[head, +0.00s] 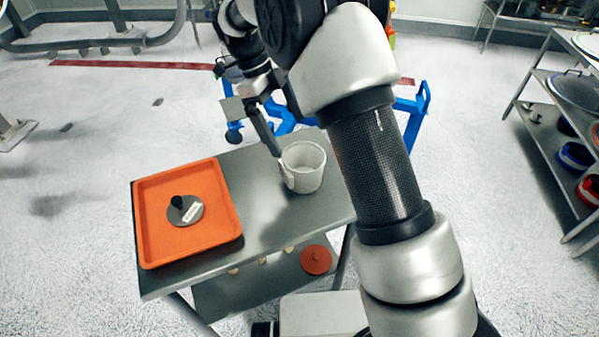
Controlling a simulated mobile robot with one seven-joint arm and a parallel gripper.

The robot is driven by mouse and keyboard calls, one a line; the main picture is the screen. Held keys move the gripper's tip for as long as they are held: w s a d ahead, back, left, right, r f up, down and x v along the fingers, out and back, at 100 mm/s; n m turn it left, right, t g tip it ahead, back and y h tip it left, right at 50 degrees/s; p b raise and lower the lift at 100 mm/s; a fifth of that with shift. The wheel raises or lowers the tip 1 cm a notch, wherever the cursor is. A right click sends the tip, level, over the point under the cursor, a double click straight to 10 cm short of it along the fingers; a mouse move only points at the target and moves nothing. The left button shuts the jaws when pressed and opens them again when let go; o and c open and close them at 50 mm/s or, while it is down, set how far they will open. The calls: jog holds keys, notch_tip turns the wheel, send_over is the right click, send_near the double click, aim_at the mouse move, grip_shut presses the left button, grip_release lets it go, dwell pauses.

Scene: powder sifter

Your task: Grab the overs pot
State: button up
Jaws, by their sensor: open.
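A white round pot (309,173), open at the top and seemingly empty, stands upright on the right part of the grey metal table (262,199). A small handle or tab shows on its left side. My gripper (279,151) is open and reaches down at the pot's left rim from above and behind. One dark finger shows beside the rim; the other finger is hard to make out. I cannot tell whether the finger touches the pot.
An orange tray (150,238) with a grey disc lid with a black knob (184,209) lies on the table's left side. A red-orange lid (316,260) is on the lower shelf. A blue frame (411,108) stands behind. Shelving (541,80) is at right.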

aim_at(297, 147)
jog(key=shift+x, duration=3.6)
jog(key=shift+w+d, duration=0.1)
jog(key=shift+w, duration=0.1)
jog(key=shift+c, duration=0.4)
jog(key=c, duration=1.3)
